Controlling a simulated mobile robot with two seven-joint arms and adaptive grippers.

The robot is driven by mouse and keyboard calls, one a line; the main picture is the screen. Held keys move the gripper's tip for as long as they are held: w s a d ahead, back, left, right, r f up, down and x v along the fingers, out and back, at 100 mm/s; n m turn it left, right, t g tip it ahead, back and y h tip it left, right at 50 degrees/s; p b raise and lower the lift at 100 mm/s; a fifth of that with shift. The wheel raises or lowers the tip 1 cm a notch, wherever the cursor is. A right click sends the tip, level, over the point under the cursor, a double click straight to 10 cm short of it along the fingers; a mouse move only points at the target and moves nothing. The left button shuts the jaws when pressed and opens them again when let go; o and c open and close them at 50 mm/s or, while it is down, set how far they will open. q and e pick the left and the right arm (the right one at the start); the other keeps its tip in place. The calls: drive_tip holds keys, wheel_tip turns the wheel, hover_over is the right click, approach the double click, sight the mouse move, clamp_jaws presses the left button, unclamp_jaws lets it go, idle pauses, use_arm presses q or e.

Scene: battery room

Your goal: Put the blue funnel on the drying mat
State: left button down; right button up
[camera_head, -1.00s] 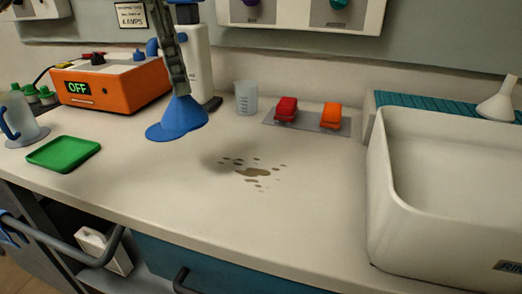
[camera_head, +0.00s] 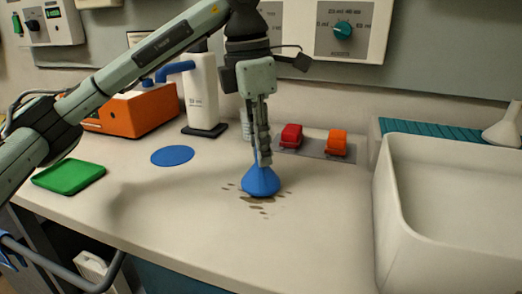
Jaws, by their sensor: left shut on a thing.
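The blue funnel (camera_head: 261,183) is wide end down in my left gripper (camera_head: 264,158), whose fingers are shut on its narrow upper part. In the picture it overlaps the brown stain on the counter; its exact height above the counter is hard to tell. A teal ribbed mat (camera_head: 425,130), which looks like the drying mat, lies at the back right behind the white basin, to the right of my left gripper. A white funnel (camera_head: 505,126) stands at its right end. My right gripper is not in view.
The tall white basin (camera_head: 455,195) fills the right front. Red (camera_head: 291,136) and orange (camera_head: 337,144) clips sit on a grey plate (camera_head: 312,153). A clear beaker (camera_head: 246,126) is partly hidden behind my gripper. A flat blue disc (camera_head: 173,156) and green tray (camera_head: 70,176) lie left.

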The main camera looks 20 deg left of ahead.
use_arm(q)
drive_tip(key=shift+f, duration=0.55)
drive_tip(key=shift+f, duration=0.15)
drive_tip(key=c, duration=1.5)
unclamp_jaws()
drive_tip(key=shift+o, duration=0.2)
